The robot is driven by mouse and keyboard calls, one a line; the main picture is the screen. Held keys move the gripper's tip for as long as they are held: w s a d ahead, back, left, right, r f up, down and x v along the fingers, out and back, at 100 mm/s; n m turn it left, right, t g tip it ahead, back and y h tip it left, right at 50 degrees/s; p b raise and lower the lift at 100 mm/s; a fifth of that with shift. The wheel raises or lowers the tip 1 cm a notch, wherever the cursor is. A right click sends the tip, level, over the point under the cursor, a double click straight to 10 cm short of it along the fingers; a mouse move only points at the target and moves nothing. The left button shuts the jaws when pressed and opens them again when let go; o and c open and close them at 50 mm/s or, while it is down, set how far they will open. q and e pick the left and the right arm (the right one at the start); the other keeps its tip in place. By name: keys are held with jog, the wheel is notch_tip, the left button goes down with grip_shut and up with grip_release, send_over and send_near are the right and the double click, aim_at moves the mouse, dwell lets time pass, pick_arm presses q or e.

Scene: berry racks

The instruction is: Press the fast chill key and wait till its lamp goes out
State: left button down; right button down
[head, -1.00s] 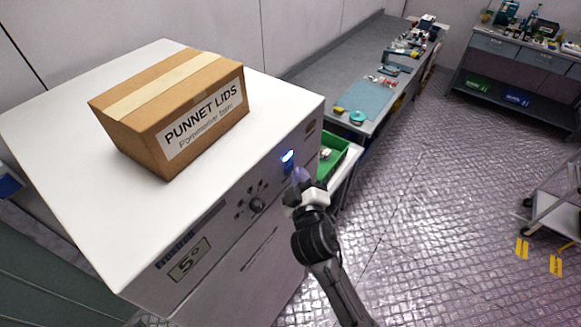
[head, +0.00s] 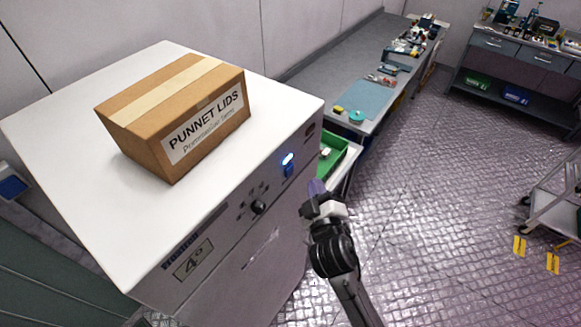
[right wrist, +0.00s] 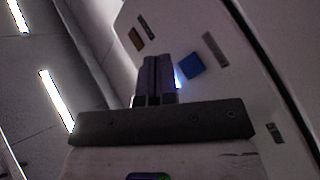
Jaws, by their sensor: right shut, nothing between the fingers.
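The chiller (head: 225,235) is a white cabinet with a control panel on its front. The fast chill key (head: 288,170) is a small blue square near the panel's right end, and its lamp (head: 287,158) just above glows bluish white. The key also shows in the right wrist view (right wrist: 192,66), with the lamp's glow (right wrist: 179,78) partly behind the fingers. My right gripper (head: 316,188) is shut and empty, held in front of the panel to the right of the key, apart from it. Its fingers show in the right wrist view (right wrist: 156,76). My left gripper is not in view.
A cardboard box marked PUNNET LIDS (head: 185,130) stands on the chiller top. The panel has a black knob (head: 258,207) and a display (head: 193,261) reading 4°. A green tray (head: 333,155) and a bench (head: 350,60) lie beyond.

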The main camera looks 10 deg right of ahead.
jog(key=shift+s+d, duration=0.5)
jog(key=shift+s, duration=0.15)
dwell(0.4)
jog(key=s+d+f+m+g+p, duration=0.1)
jog(key=s+f+g, duration=0.4)
jog(key=s, duration=0.5)
jog(key=s+d+f+m+g+y+p, duration=0.1)
jog(key=s+f+g, duration=0.4)
jog(key=s, duration=0.6)
jog(key=s+d+f+m+g+y+p, duration=0.1)
jog(key=s+f+m+g, duration=0.3)
jog(key=s, duration=0.7)
jog(key=shift+d+f+m+g+p, duration=0.3)
jog(key=shift+d+f+g+p, duration=0.25)
jog(key=shift+f+p, duration=0.3)
jog(key=shift+s, duration=0.1)
dwell(0.8)
